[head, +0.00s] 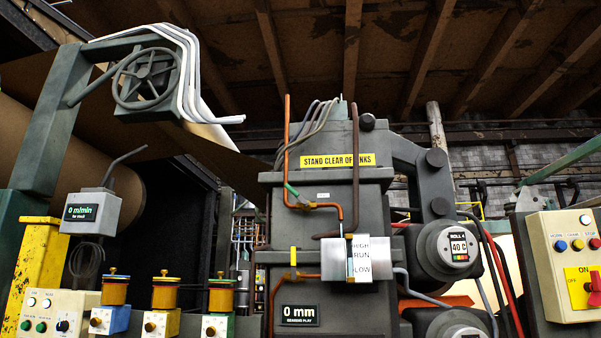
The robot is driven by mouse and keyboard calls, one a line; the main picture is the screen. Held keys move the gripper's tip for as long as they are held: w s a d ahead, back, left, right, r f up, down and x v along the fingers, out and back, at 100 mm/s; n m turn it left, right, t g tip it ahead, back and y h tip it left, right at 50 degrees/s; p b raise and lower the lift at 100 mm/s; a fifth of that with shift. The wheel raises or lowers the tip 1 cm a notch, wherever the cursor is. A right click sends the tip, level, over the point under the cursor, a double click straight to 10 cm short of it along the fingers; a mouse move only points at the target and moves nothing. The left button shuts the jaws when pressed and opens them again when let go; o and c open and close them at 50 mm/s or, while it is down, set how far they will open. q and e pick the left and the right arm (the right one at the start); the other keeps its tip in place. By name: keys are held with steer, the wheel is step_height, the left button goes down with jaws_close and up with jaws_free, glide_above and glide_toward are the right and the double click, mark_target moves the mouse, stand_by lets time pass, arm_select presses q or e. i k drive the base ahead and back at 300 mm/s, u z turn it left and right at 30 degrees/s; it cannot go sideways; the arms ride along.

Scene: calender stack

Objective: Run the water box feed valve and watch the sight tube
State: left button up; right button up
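The sight tube (349,260) is a thin upright bluish tube on the front of a small bright metal box (332,259) at the centre. A white scale plate (364,259) beside it reads HIGH, RUN and LOW. The level in the tube is too small to tell. A copper pipe (287,130) comes down to a brass fitting with a green lever (292,190), which is tilted. A second fitting lower down has an upright yellow lever (293,256). Neither lever carries a readable label, so I cannot tell which is the feed valve. Neither of my grippers is in view.
A handwheel (147,78) with white hoses stands upper left. Several brass-topped oilers (164,290) line the bottom left. A control box with a red switch (590,288) is at right. Displays read 0 m/min (80,213), 0 mm (299,314) and Roll 4 40 C (459,246).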

mark_target(287, 186)
steer(key=u, duration=0.75)
steer(key=i, duration=1.5)
steer(key=z, duration=0.25)
